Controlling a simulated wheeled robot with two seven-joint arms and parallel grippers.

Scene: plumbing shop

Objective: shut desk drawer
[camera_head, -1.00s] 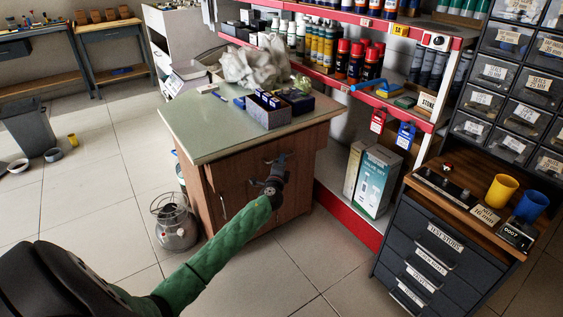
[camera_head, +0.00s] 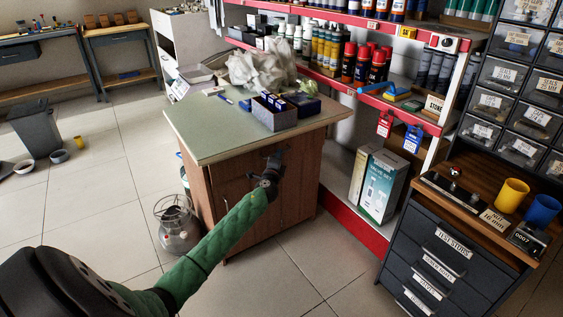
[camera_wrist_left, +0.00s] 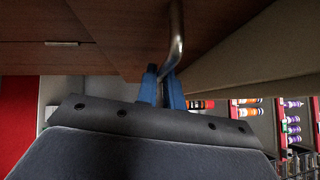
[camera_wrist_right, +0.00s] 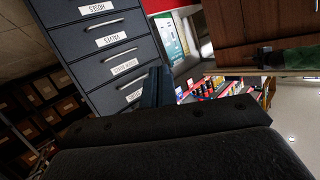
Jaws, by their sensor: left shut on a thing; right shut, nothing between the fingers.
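The desk (camera_head: 198,155) has a pale green top and a brown wooden body, with its front facing me. My left gripper (camera_head: 268,178) is at the upper part of the desk front, beneath the top's edge. In the left wrist view, its blue fingers (camera_wrist_left: 163,88) are shut on a bent metal handle (camera_wrist_left: 178,40) against dark brown wood. The arm hides part of the desk front, and I cannot tell how far the drawer stands out. My right gripper (camera_wrist_right: 155,85) is shut and empty, seen only in the right wrist view.
A dark drawer cabinet (camera_head: 425,275) stands at the right, with two cups on top. A red-edged shelf (camera_head: 355,225) runs behind the desk. A metal canister (camera_head: 178,225) stands at the desk's left. The tiled floor (camera_head: 100,200) at the left is mostly clear.

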